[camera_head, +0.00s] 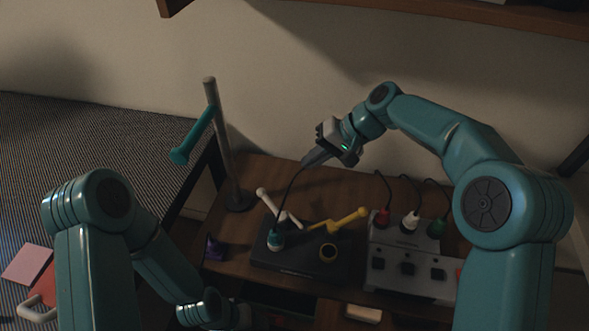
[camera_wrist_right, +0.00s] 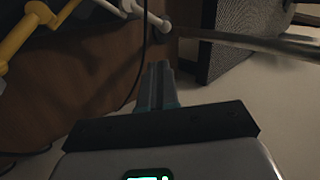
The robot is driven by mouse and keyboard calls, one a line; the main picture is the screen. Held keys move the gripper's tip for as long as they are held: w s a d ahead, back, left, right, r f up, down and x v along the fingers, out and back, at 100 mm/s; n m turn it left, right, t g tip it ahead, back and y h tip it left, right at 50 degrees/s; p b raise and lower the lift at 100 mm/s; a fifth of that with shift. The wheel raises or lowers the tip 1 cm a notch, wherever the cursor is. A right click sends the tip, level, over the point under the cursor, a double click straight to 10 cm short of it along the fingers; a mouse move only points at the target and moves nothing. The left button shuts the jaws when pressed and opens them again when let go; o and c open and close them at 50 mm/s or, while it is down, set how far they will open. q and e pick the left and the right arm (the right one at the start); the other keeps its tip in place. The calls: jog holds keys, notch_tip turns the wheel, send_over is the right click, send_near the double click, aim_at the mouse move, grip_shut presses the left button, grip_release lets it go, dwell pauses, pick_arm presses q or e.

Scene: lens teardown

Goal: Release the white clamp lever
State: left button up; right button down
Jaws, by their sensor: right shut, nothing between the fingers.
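The white clamp lever (camera_head: 280,209) stands on a black box (camera_head: 262,252), its rounded knob up and to the left. In the right wrist view the white lever (camera_wrist_right: 146,14) shows at the top, beyond my fingertips. My right gripper (camera_head: 306,163) is shut and empty, above and behind the lever and apart from it; its closed fingers show in the wrist view (camera_wrist_right: 161,68). A yellow lever (camera_head: 340,220) stands right of the white one and shows at the wrist view's upper left (camera_wrist_right: 22,36). My left arm's wrist is low in the head view; its fingers cannot be made out.
A metal post (camera_head: 225,145) with a teal handle (camera_head: 193,137) rises left of the box. A grey unit (camera_head: 408,262) with red, white and green plugs stands right. A purple piece (camera_head: 214,248) lies left.

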jog(key=shift+v, duration=1.4)
jog(key=shift+s, duration=0.1)
